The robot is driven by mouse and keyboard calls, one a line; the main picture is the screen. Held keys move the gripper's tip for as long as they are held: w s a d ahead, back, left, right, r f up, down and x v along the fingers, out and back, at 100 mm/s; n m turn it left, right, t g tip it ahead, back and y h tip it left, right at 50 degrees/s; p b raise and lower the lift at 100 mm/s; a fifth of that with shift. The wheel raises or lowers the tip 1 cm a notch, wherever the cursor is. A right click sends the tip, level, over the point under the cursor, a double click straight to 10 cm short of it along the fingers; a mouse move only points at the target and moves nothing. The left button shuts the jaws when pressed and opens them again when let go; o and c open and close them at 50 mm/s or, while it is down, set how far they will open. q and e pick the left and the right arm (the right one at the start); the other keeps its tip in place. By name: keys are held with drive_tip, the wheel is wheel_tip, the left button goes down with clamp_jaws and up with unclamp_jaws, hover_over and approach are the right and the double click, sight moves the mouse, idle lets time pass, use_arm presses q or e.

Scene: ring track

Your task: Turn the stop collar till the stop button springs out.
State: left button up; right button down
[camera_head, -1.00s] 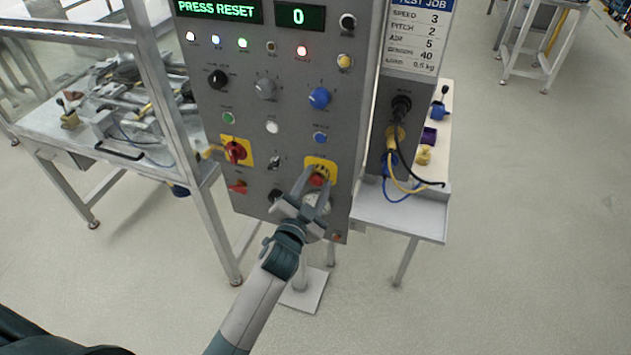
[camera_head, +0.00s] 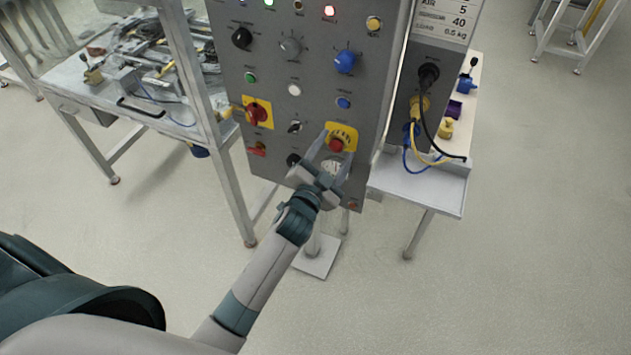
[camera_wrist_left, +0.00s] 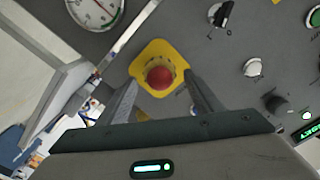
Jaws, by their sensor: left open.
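The red stop button (camera_head: 336,145) sits on a yellow plate (camera_head: 347,132) low on the grey control panel. In the left wrist view the button (camera_wrist_left: 159,77) shows as a red dome with a darker yellow collar (camera_wrist_left: 158,65) around its base. My left gripper (camera_head: 327,149) is open in front of the plate. In the left wrist view its two fingers point at the button, one on each side. I cannot tell whether the fingertips touch the collar. My right gripper is not in view.
A red rotary switch (camera_head: 257,113) on a yellow plate is left of the button. A round gauge (camera_wrist_left: 95,10) is close by. Cables (camera_head: 424,150) hang from a side box at the right, above a small white table (camera_head: 419,187). A metal frame post (camera_head: 217,140) stands left of the panel.

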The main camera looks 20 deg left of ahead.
use_arm(q)
drive_tip(key=s+b, duration=0.4)
drive_tip(key=s, duration=1.2)
drive_tip(key=shift+s+a+b, duration=0.3)
drive_tip(key=shift+b, duration=0.05)
drive_tip(key=shift+f, duration=0.1)
